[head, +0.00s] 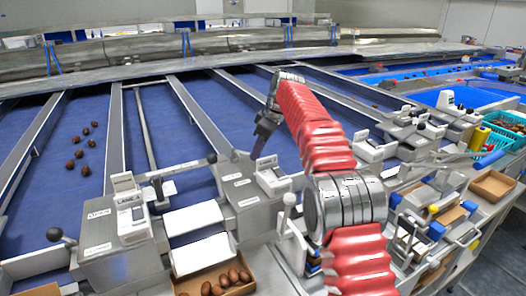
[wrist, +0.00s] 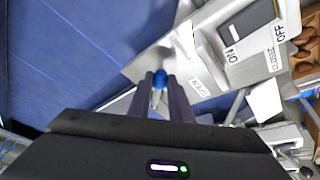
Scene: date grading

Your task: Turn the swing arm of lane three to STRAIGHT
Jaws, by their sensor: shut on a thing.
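My gripper (head: 262,143) hangs over the blue belt lane just behind a grey control box (head: 245,200). In the wrist view my gripper (wrist: 160,98) has its dark fingers closed around a small blue knob (wrist: 160,79). I cannot tell for sure which part the knob belongs to; the fingers hide what lies below it. The control box in the wrist view (wrist: 225,85) carries a plate marked ON and OFF with a dark rocker (wrist: 248,24), and an OPEN label. No STRAIGHT mark is readable. A long grey bar (head: 146,130) lies along the lane to the left.
Grey lane dividers (head: 200,112) run back to a metal hood. Another control box (head: 115,240) with a white switch housing stands at left. Several dates (head: 85,145) lie on the left belt. A cardboard box (head: 243,289) of dates is at the front. Crates and levers crowd the right.

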